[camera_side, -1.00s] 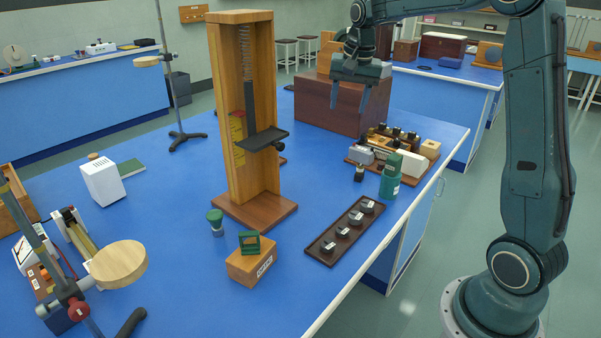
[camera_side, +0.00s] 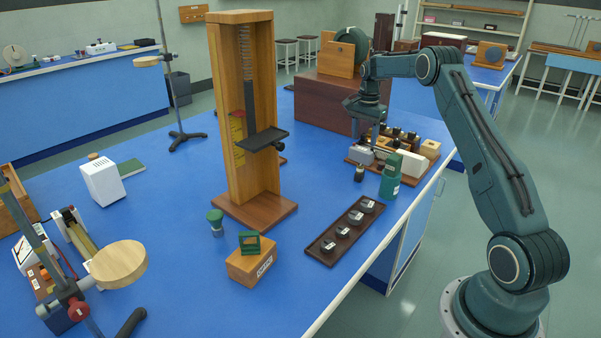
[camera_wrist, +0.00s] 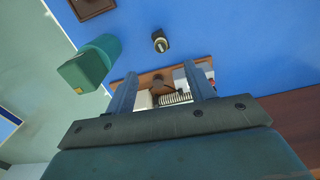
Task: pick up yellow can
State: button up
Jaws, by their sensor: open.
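I cannot make out a clear yellow can in either view. A yellow piece with red markings (camera_side: 238,138) shows at the left side of the tall wooden stand (camera_side: 262,100); I cannot tell whether it is a can or a label. My gripper (camera_side: 374,140) is open, pointing down over the wooden board of small parts (camera_side: 362,161), right of the stand. In the wrist view my open gripper (camera_wrist: 162,78) has nothing held between its fingers, with the board of parts beyond them.
A green bottle (camera_side: 390,179) and a small dark jar (camera_side: 359,174) stand near my gripper. A dark tray of weights (camera_side: 326,247) lies closer to the front edge. A large brown box (camera_side: 325,105) is behind.

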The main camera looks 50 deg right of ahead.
aim_at(361, 165)
jog(key=shift+d+f, duration=0.15)
jog(key=shift+f, duration=4.35)
jog(key=shift+w+f, duration=0.1)
jog(key=shift+f, duration=2.45)
jog(key=c, duration=1.2)
jog(key=shift+o, duration=0.2)
jog(key=shift+r, duration=0.2)
notch_tip(361, 165, up, 20)
jog(key=shift+f, duration=0.15)
